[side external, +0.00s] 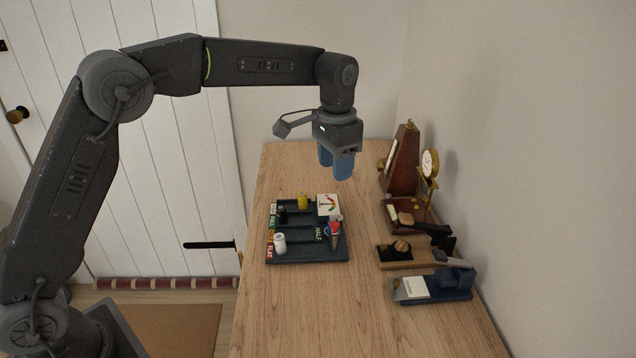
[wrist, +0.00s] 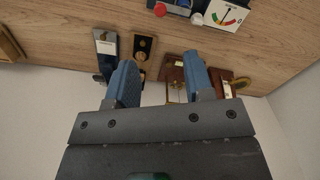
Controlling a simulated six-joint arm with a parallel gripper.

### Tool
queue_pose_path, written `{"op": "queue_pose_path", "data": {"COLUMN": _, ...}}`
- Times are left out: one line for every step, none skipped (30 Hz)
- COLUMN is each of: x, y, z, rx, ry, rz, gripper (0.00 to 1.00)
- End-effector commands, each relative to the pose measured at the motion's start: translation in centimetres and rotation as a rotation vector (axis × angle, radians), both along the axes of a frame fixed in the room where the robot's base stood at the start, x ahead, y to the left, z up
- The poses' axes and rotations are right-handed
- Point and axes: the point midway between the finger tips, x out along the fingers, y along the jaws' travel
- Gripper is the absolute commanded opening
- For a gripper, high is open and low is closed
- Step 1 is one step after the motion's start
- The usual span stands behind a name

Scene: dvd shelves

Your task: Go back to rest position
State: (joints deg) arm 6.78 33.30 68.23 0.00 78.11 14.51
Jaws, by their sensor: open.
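My gripper (side external: 337,163) hangs over the wooden table, with its blue fingers pointing down and apart. It is above and behind the dark tray and touches nothing. In the wrist view my gripper (wrist: 161,82) shows two blue fingers spread wide with nothing between them. No thing of the task's own is named besides my arm.
A dark tray (side external: 305,253) holds small items, including a white jar (side external: 280,243), a yellow piece (side external: 302,201) and a gauge card (side external: 328,206). A metronome (side external: 402,163), a brass clock (side external: 429,164) and a blue tool stand (side external: 452,283) line the wall. The table front (side external: 330,320) is clear.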

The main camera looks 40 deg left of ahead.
Motion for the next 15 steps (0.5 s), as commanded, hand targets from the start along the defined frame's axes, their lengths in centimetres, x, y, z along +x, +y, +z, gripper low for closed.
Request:
{"op": "queue_pose_path", "data": {"x": -0.6, "y": 0.3, "z": 0.9, "rx": -0.001, "ry": -0.014, "rz": 0.009, "gripper": 0.48}}
{"op": "queue_pose_path", "data": {"x": -1.1, "y": 0.4, "z": 1.4, "rx": -0.004, "ry": -0.025, "rz": 0.016, "gripper": 0.48}}
{"op": "queue_pose_path", "data": {"x": -1.9, "y": 0.7, "z": 2.2, "rx": -0.005, "ry": -0.04, "rz": 0.027, "gripper": 0.48}}
{"op": "queue_pose_path", "data": {"x": -2.6, "y": 0.9, "z": 2.9, "rx": -0.007, "ry": -0.052, "rz": 0.036, "gripper": 0.48}}
{"op": "queue_pose_path", "data": {"x": -3.4, "y": 1.2, "z": 3.5, "rx": -0.008, "ry": -0.068, "rz": 0.046, "gripper": 0.48}}
{"op": "queue_pose_path", "data": {"x": -4.7, "y": 1.5, "z": 4.4, "rx": -0.012, "ry": -0.087, "rz": 0.062, "gripper": 0.48}}
{"op": "queue_pose_path", "data": {"x": -5.6, "y": 1.8, "z": 5.0, "rx": -0.014, "ry": -0.103, "rz": 0.075, "gripper": 0.48}}
{"op": "queue_pose_path", "data": {"x": -6.7, "y": 2.1, "z": 5.6, "rx": -0.017, "ry": -0.118, "rz": 0.087, "gripper": 0.48}}
{"op": "queue_pose_path", "data": {"x": -8.0, "y": 2.5, "z": 6.2, "rx": -0.02, "ry": -0.14, "rz": 0.103, "gripper": 0.48}}
{"op": "queue_pose_path", "data": {"x": -9.1, "y": 2.7, "z": 6.7, "rx": -0.022, "ry": -0.155, "rz": 0.116, "gripper": 0.48}}
{"op": "queue_pose_path", "data": {"x": -10.1, "y": 3.0, "z": 7.0, "rx": -0.025, "ry": -0.171, "rz": 0.128, "gripper": 0.48}}
{"op": "queue_pose_path", "data": {"x": -11.5, "y": 3.3, "z": 7.4, "rx": -0.029, "ry": -0.192, "rz": 0.144, "gripper": 0.48}}
{"op": "queue_pose_path", "data": {"x": -12.6, "y": 3.5, "z": 7.7, "rx": -0.032, "ry": -0.208, "rz": 0.156, "gripper": 0.48}}
{"op": "queue_pose_path", "data": {"x": -13.7, "y": 3.7, "z": 7.9, "rx": -0.034, "ry": -0.223, "rz": 0.168, "gripper": 0.48}}
{"op": "queue_pose_path", "data": {"x": -15.2, "y": 4.0, "z": 8.0, "rx": -0.037, "ry": -0.244, "rz": 0.184, "gripper": 0.48}}
